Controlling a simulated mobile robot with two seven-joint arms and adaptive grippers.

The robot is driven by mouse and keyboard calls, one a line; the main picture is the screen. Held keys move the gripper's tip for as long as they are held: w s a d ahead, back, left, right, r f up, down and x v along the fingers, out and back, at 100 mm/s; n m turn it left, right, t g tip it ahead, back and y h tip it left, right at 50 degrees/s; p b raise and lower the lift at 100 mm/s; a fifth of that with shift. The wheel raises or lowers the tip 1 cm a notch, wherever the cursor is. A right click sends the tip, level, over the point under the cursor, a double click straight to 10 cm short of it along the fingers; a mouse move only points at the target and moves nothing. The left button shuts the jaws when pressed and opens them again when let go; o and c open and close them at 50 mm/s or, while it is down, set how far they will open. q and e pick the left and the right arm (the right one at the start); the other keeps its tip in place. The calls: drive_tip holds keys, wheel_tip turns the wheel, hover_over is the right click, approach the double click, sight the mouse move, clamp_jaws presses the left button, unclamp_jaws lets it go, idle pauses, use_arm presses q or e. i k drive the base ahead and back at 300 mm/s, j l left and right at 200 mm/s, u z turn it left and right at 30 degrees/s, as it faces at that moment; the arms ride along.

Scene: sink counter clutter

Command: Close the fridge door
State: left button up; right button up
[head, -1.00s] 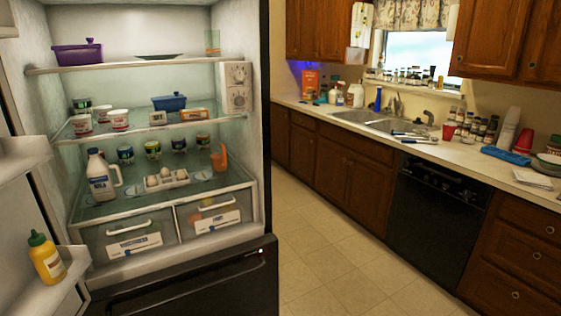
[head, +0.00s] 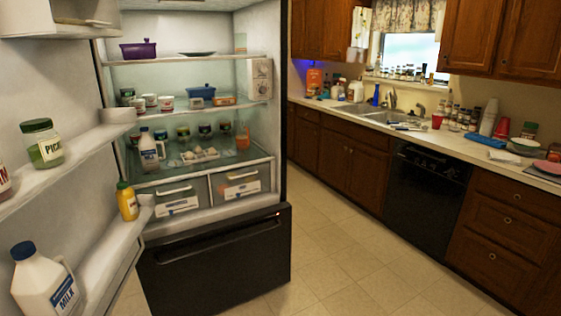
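The fridge (head: 283,120) stands at the left of the head view with its inside open to me. Its open door (head: 60,105) fills the left edge and shows its inner side with shelves. The door shelves hold a pickle jar (head: 43,143), a yellow mustard bottle (head: 127,201) and a milk jug (head: 45,284). The black freezer drawer (head: 220,255) below looks shut. The door's outer side and handle are out of sight. Neither of my grippers shows.
The tiled floor (head: 345,255) is clear to the right of the fridge. A counter (head: 460,140) with a sink (head: 385,116), bottles and cups runs along the right over wooden cabinets and a black dishwasher (head: 425,198).

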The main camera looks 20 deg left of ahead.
sight(70, 209)
drive_tip(key=k+j, duration=0.15)
drive_tip(key=k, duration=0.3)
drive_tip(key=k+j, duration=0.15)
drive_tip(key=k, duration=0.3)
drive_tip(key=k+j, duration=0.6)
drive_tip(key=j, duration=0.2)
drive_tip(key=k+j, duration=0.1)
drive_tip(key=j, duration=0.4)
drive_tip(key=j+u, duration=0.1)
drive_tip(key=j, duration=1.4)
